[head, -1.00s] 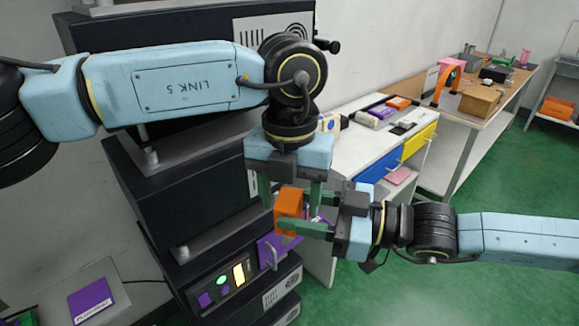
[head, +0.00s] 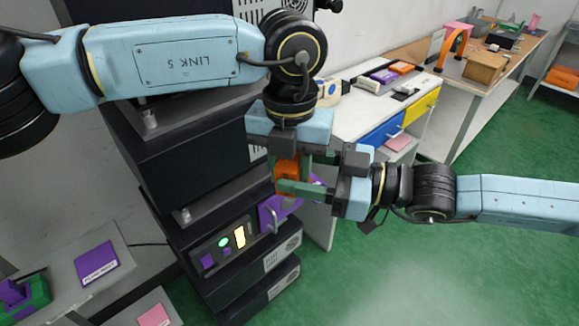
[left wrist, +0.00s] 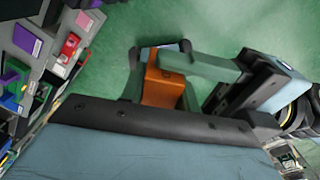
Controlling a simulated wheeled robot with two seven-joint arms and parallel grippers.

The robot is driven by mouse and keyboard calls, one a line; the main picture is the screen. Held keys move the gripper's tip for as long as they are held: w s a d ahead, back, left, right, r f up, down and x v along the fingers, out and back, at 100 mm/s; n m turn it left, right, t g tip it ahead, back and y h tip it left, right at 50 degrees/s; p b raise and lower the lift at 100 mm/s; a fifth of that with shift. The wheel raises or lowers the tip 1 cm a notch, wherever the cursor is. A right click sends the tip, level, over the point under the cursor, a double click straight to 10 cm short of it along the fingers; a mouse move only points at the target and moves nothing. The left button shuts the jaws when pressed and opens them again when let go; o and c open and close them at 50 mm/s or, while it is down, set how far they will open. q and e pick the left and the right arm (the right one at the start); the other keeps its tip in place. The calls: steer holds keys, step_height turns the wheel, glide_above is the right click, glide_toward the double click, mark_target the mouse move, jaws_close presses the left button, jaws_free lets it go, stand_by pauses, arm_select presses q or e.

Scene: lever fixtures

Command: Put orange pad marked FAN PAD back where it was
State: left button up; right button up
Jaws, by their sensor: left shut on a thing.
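The orange pad (head: 286,172) is a small orange block held in the air in front of the dark rack, and its marking cannot be read. My left gripper (head: 290,176) points down from above and is shut on it. The pad also shows in the left wrist view (left wrist: 160,88), between my left gripper's green fingers (left wrist: 160,98). My right gripper (head: 300,186) reaches in from the right, with one green finger lying across the pad's near side. Its other finger is mostly hidden, so I cannot tell whether it grips the pad.
The dark rack (head: 190,150) stands close behind, with a lit panel (head: 225,249) and a purple part with a handle (head: 272,214) below the grippers. A purple labelled pad (head: 97,262) lies at lower left. A white cabinet (head: 350,115) stands at right. Green floor is clear at lower right.

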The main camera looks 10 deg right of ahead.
steer(key=o, duration=0.3)
steer(key=shift+o, duration=0.2)
